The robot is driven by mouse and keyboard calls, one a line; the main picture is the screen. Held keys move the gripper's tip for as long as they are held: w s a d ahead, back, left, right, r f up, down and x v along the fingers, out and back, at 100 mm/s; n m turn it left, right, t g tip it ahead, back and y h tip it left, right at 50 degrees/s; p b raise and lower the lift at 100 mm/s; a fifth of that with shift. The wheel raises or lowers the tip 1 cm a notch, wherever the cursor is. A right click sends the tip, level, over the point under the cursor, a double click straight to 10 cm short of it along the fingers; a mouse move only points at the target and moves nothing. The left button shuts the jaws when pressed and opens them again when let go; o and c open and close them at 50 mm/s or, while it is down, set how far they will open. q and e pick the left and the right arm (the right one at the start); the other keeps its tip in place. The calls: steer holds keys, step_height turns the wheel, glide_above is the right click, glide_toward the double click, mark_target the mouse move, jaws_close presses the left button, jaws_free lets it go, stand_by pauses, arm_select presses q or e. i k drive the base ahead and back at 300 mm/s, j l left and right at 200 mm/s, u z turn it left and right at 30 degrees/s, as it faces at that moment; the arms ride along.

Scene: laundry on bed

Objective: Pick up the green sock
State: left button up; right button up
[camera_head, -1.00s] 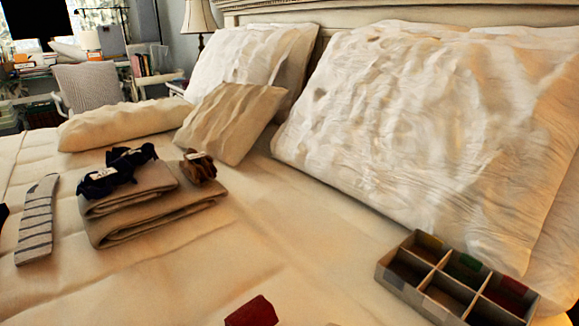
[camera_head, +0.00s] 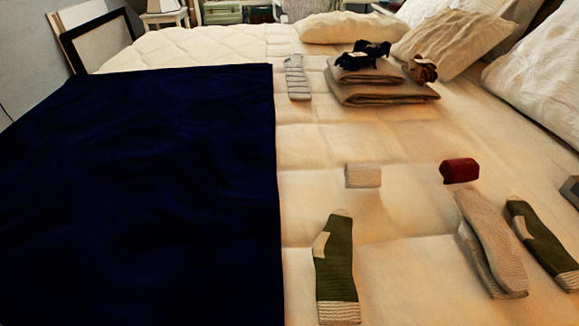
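One green sock (camera_head: 336,262) with a pale heel, toe and cuff lies flat on the bed, at the lower middle of the head view, close to the dark blue cloth. A second, similar green sock (camera_head: 541,243) lies at the lower right, beside a beige sock pair (camera_head: 490,240). Neither of my grippers shows in the head view.
A dark blue cloth (camera_head: 140,190) covers the left of the bed. A rolled red sock (camera_head: 459,171) and a folded pale sock (camera_head: 362,176) lie beyond the green socks. A striped sock (camera_head: 296,78), folded towels (camera_head: 380,88) and pillows (camera_head: 455,38) lie farther back.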

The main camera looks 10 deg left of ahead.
mark_target(338, 299)
steer(key=i+l+u, duration=0.15)
steer(key=u, duration=0.3)
steer(key=i+l+u, duration=0.1)
steer(key=l+u, duration=0.55)
steer(key=u, duration=0.25)
steer(key=l+u, duration=0.65)
steer(key=u, duration=0.25)
